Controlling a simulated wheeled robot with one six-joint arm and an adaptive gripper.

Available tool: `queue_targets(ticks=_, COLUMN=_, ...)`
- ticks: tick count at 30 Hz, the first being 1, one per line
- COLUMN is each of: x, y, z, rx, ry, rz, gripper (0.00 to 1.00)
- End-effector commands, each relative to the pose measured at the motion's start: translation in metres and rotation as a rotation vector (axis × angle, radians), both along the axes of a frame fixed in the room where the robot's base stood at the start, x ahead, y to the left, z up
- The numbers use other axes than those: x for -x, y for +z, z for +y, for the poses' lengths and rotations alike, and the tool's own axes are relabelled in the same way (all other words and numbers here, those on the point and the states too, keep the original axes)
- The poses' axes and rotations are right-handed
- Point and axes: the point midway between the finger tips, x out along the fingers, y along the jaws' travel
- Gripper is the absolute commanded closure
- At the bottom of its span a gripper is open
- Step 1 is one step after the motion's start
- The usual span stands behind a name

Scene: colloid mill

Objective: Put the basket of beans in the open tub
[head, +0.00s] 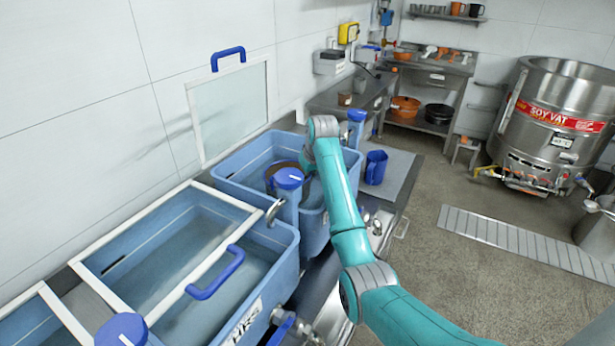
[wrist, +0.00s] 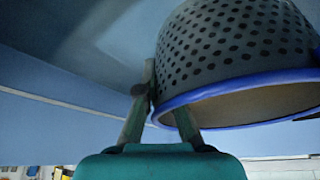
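The basket (wrist: 235,45) is grey and perforated with a blue rim; brown contents show inside its mouth in the wrist view. My gripper (wrist: 165,100) has one finger outside the basket wall and the other passing behind the rim, and looks closed on the wall. In the head view the basket (head: 277,171) shows as a brown round shape within the outline of the open blue tub (head: 240,165), partly hidden by a blue-capped post and my arm. My gripper is hidden there. I cannot tell whether the basket touches the tub's floor.
A clear lid (head: 230,108) with a blue handle stands against the wall behind the open tub. A nearer tub (head: 262,290) has a white-framed lid (head: 190,250) on it. A blue jug (head: 376,167) stands on the counter right of my arm. Blue-capped posts (head: 288,180) rise beside the tubs.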

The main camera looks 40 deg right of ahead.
Motion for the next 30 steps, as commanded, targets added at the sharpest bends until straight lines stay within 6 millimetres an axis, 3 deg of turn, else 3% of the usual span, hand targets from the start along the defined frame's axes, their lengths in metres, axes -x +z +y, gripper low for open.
queue_targets(ticks=8, x=0.0, y=-0.004, z=0.0, rx=0.0, ry=0.0, rz=-0.002, gripper=1.0)
queue_targets(ticks=12, x=0.0, y=-0.005, z=0.0, rx=0.0, ry=0.0, rz=-0.001, gripper=0.69)
queue_targets(ticks=23, x=0.0, y=-0.002, z=0.0, rx=0.0, ry=0.0, rz=-0.001, gripper=0.69)
queue_targets(ticks=30, x=-0.007, y=0.027, z=0.004, rx=0.001, ry=0.002, rz=-0.003, gripper=0.69)
